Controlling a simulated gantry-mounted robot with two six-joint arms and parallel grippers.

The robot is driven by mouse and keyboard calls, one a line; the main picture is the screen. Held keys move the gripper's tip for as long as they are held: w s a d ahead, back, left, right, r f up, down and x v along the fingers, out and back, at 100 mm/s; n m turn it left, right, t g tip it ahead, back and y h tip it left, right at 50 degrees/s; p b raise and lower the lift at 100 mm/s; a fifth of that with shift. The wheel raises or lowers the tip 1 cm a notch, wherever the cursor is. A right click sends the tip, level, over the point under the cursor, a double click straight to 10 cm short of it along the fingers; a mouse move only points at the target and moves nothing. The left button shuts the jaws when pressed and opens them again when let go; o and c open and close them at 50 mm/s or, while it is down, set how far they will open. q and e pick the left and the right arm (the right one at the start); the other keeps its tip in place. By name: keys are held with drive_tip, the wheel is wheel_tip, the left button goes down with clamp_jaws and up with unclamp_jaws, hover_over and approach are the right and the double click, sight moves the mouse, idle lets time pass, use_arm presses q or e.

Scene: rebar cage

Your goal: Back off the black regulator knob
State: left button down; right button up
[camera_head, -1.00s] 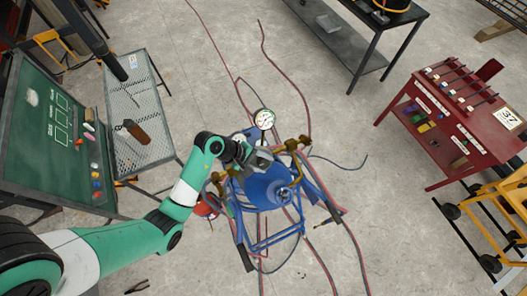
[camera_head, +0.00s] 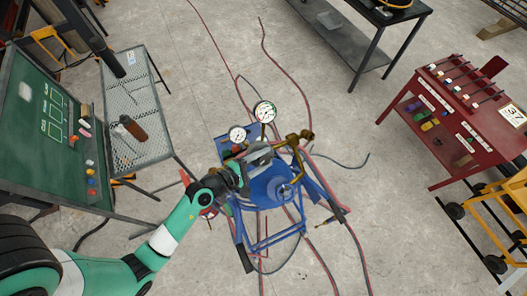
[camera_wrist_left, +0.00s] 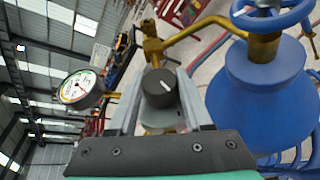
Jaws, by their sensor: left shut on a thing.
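The black regulator knob (camera_wrist_left: 160,87), with a white mark on top, sits between the two grey fingers of my left gripper (camera_wrist_left: 160,108) in the left wrist view. The fingers are closed on its sides. In the head view my left gripper (camera_head: 258,156) reaches in from the lower left to the brass regulator (camera_head: 298,138) above the blue cylinder (camera_head: 268,187); the knob is hard to make out there. The brass regulator body (camera_wrist_left: 152,45) also shows beyond the knob in the left wrist view. My right gripper is not in view.
Two round gauges (camera_head: 265,112) (camera_head: 238,133) stand close to my gripper. A blue valve wheel (camera_wrist_left: 268,14) is near the right finger. Hoses (camera_head: 330,262) cross the floor. A mesh table (camera_head: 140,95) stands left, a red cabinet (camera_head: 455,120) right.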

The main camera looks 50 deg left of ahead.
use_arm(q)
drive_tip(key=shift+n+t, duration=0.3)
idle(0.4)
drive_tip(key=shift+c, duration=1.7)
unclamp_jaws()
drive_tip(key=b+v, duration=0.2)
drive_tip(key=v, duration=0.9)
drive_tip(key=shift+s+d+b, duration=0.15)
drive_tip(key=shift+s+b, duration=0.15)
drive_tip(key=shift+b, duration=0.1)
drive_tip(key=shift+r, duration=0.1)
